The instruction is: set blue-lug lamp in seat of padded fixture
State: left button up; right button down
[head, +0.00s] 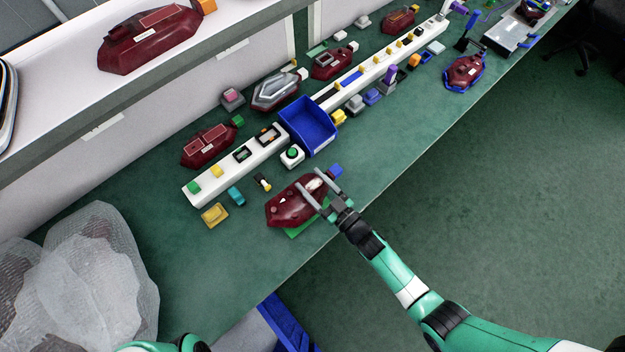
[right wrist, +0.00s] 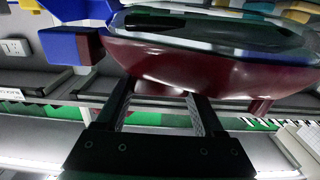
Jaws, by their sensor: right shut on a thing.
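The blue-lug lamp (head: 290,208) is a dark red housing with a clear part and a blue lug (head: 337,170) at its upper right end. It is at the front edge of the green bench. My right gripper (head: 312,193) is shut on this lamp, with one finger along each side in the head view. In the right wrist view the lamp (right wrist: 190,68) fills the top, with the blue lug (right wrist: 75,46) at left. A green patch (head: 300,230) shows beneath the lamp; whether they touch is unclear. I cannot surely identify the padded fixture. My left gripper is out of view.
A blue bin (head: 308,125) and a white rail (head: 235,166) with small parts stand behind the lamp. Another red lamp (head: 464,72) with blue around it sits farther right. Bubble wrap (head: 75,280) lies at left.

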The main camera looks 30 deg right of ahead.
jog(key=shift+f+b, duration=0.75)
jog(key=shift+f, duration=0.15)
grip_release()
jog(key=s+d+p, duration=0.1)
jog(key=s+p, duration=0.2)
jog(key=s, duration=0.8)
jog(key=shift+s+d, duration=0.25)
jog(key=shift+d, duration=0.05)
jog(key=shift+r, duration=0.1)
